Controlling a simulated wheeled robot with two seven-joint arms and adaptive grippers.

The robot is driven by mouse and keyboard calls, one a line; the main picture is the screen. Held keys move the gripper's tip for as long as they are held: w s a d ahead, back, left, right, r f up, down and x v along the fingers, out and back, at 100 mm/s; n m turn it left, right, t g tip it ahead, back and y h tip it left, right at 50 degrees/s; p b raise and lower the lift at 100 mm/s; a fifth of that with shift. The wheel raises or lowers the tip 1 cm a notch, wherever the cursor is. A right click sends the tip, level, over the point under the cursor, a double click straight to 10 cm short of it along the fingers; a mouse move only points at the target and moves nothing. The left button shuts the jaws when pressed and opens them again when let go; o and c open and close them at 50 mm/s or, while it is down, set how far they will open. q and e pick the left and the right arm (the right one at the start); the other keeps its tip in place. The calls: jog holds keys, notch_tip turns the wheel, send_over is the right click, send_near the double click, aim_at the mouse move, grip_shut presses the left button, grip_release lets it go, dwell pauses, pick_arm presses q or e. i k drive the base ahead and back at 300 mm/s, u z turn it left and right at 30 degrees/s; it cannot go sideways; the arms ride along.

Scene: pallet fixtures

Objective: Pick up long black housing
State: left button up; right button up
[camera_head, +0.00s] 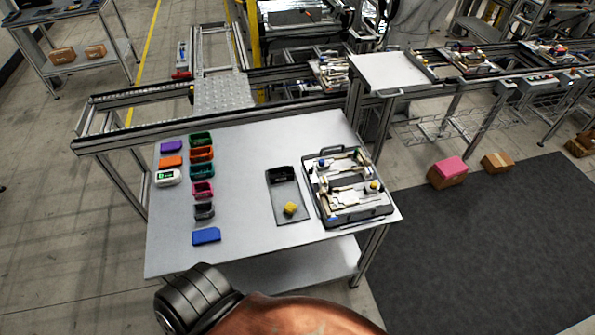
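A dark grey-black open housing (204,211) lies on the grey table (240,245), in the column of coloured open housings, between a pink one (203,190) and a blue piece (206,236). A second black box-like part (281,174) sits at the far end of a dark flat tray (291,217) near the table's middle right. I cannot tell which of the two is the long black housing. Neither gripper is in view. Only an arm part of mine shows at the bottom edge, in front of the table.
Green (200,140), orange (201,154) and teal (202,169) open housings, and purple (171,147), orange (170,161) and white (167,177) pieces lie at left. A yellow part (290,208) is on the dark tray. A fixture pallet (374,214) stands right. The table's centre is clear.

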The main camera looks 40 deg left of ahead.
aim_at(281, 174)
jog(key=i, duration=0.75)
jog(key=u, duration=2.3)
